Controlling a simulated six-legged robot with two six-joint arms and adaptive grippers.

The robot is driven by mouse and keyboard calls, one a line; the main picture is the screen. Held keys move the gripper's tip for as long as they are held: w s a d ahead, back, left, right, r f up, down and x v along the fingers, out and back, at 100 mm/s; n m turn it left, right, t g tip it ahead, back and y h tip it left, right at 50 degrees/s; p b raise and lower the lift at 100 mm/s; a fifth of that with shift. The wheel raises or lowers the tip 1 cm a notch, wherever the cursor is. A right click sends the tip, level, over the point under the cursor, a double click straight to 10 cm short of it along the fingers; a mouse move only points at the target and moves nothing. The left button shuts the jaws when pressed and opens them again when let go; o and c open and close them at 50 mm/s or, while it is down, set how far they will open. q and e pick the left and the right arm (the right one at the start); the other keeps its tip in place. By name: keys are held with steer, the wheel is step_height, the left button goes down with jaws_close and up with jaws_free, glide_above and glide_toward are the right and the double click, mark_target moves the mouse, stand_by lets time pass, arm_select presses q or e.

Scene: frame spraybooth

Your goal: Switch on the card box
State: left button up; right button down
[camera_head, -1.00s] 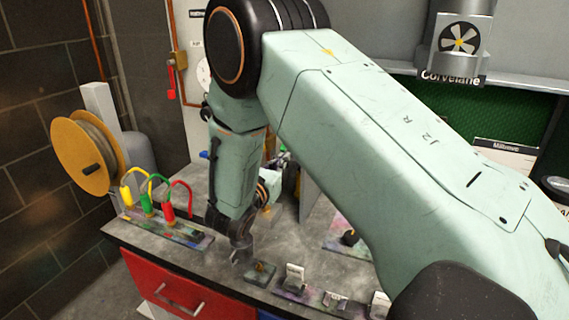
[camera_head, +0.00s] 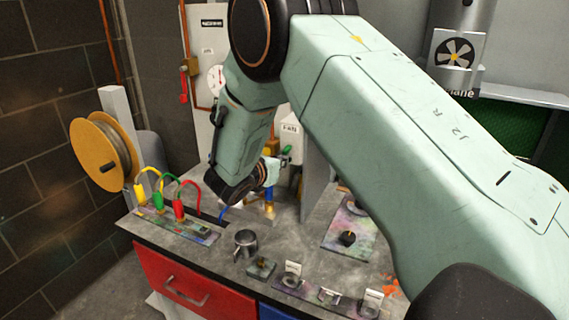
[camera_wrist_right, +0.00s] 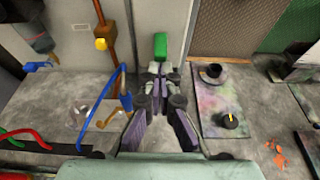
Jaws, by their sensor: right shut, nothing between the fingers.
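No label that I can read says card box, so I cannot tell which device it is. Small switch plates line the front edge of the bench: one with a dark knob (camera_head: 261,268), then a longer plate with a small white labelled upright (camera_head: 292,275) and a toggle-like part (camera_head: 329,297). My right gripper (camera_wrist_right: 160,88) is shut and empty in the right wrist view, pointing towards a green-topped fitting (camera_wrist_right: 160,45); I cannot tell if they touch. In the head view my forearm reaches over the back of the bench, fingertips hard to make out. My left gripper is out of view.
A plate with red, green and yellow cables (camera_head: 179,208) and an orange spool (camera_head: 100,155) are at left. A paint-stained board with a black knob (camera_head: 347,239) lies right of a grey upright panel.

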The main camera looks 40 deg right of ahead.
mark_target(284, 151)
steer(key=shift+s+d+r+g+y+p, duration=0.1)
steer(key=shift+s+r+g+y+p, duration=0.05)
steer(key=shift+r+y+p, duration=0.25)
steer(key=shift+s+d+r+g+y+p, duration=0.15)
steer(key=shift+r+y+p, duration=0.15)
steer(key=shift+r+p, duration=0.2)
steer(key=shift+w+a+r, duration=0.15)
steer(key=shift+w+a, duration=0.05)
steer(key=shift+w, duration=0.1)
steer(key=shift+s+r+p, duration=0.25)
steer(key=shift+r+p, duration=0.2)
steer(key=shift+r, duration=0.1)
steer(key=shift+w, duration=0.1)
steer(key=shift+w+a+f, duration=0.1)
steer(key=shift+w, duration=0.05)
